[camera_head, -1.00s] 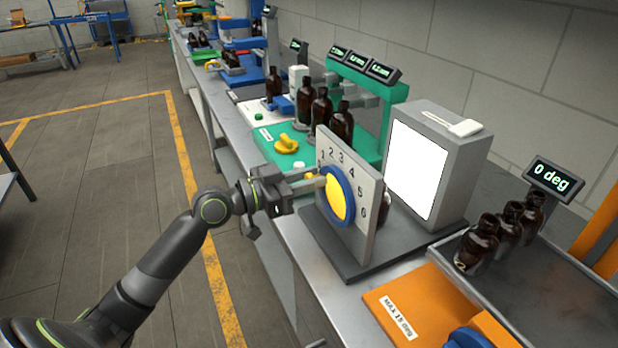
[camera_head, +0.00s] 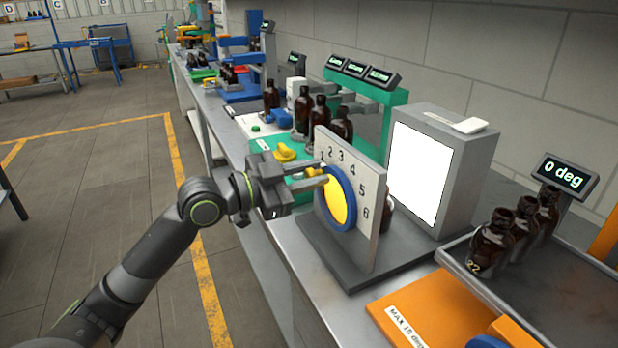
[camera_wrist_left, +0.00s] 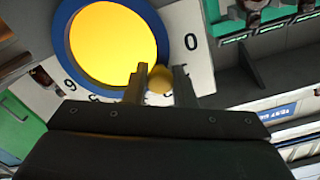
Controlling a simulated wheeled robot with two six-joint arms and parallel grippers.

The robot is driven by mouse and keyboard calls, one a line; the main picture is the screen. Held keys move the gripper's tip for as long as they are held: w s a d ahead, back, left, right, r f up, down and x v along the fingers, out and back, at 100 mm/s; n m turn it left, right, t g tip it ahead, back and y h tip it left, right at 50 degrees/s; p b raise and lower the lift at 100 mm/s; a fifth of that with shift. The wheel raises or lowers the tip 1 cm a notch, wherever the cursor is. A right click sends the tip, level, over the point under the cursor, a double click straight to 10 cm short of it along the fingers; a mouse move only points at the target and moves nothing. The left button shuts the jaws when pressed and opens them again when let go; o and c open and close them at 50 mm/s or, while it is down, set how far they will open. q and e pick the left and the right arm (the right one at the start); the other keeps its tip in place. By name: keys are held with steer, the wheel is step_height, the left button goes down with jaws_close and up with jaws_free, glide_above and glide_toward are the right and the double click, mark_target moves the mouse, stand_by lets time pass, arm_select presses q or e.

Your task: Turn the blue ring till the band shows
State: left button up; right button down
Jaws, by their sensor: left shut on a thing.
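The blue ring (camera_head: 353,214) surrounds a plain yellow disc (camera_head: 338,200) on an upright grey panel (camera_head: 372,215) marked with numbers. It also shows in the left wrist view (camera_wrist_left: 163,35). No band is visible on the disc. A small yellow knob (camera_wrist_left: 160,80) stands at the ring's edge. My left gripper (camera_head: 316,176) is shut on this knob, one finger on each side of it, near the panel's upper left. A 0 is printed beside the knob in the wrist view. An amber bottle (camera_head: 388,201) is mostly hidden behind the panel. My right gripper is out of view.
A grey box with a bright white face (camera_head: 417,172) stands behind the panel. Several amber bottles (camera_head: 318,118) stand farther back by a green frame. A tray (camera_head: 540,290) with bottles and a "0 deg" display (camera_head: 563,173) are at right. An orange plate (camera_head: 440,312) lies in front.

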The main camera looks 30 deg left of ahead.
arm_select(q)
steer(key=o, duration=0.9)
